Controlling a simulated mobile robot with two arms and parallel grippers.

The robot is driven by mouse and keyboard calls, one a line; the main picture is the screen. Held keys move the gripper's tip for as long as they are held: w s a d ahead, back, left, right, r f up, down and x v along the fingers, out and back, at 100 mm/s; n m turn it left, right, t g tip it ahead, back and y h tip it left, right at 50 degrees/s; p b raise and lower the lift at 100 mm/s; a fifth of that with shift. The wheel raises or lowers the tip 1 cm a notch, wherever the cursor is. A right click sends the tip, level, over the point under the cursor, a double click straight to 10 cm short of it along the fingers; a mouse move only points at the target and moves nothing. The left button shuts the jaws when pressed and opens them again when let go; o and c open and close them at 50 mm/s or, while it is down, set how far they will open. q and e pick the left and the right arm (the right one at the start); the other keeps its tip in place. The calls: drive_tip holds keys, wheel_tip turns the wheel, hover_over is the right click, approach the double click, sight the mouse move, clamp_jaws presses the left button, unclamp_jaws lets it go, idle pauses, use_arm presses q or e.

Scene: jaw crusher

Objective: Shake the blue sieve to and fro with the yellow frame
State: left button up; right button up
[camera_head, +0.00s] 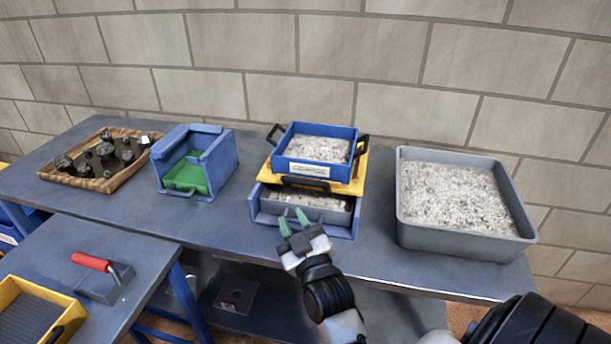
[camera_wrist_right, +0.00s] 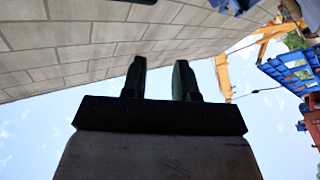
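The blue sieve (camera_head: 318,148) holds grey gravel and has black handles on its left and right sides. It rests on the yellow frame (camera_head: 346,187), which has a black handle at its front. Below the frame is a blue tray or base (camera_head: 340,230) with a grey bin of gravel (camera_head: 310,205) in it. My right gripper (camera_head: 293,222) is in front of this stack, its green fingertips apart with nothing between them. In the right wrist view its two fingers (camera_wrist_right: 160,80) also stand apart and empty. My left gripper is not in view.
A large grey tub of gravel (camera_head: 402,225) stands right of the stack. Left of it are a blue box with a green inside (camera_head: 222,160) and a brown tray of dark rocks (camera_head: 118,182). A red-handled tool (camera_head: 92,262) and a yellow box (camera_head: 62,300) are on the nearer table.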

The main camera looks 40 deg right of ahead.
sight(304, 179)
drive_tip(key=w+d+m+g+h+p, duration=0.1)
drive_tip(key=w+d+m, duration=0.2)
drive_tip(key=m, duration=0.5)
drive_tip(key=w+d+m+h+p, duration=0.2)
drive_tip(key=w+d+m, duration=0.1)
drive_tip(key=m, duration=0.5)
drive_tip(key=w+d+m+g+h+p, duration=0.1)
drive_tip(key=w+d+m+p, duration=0.1)
drive_tip(key=m, duration=0.6)
drive_tip(key=shift+w+d+r+m+g+h, duration=0.3)
drive_tip(key=shift+w+d+m, duration=0.1)
drive_tip(key=shift+w+d, duration=0.05)
clamp_jaws()
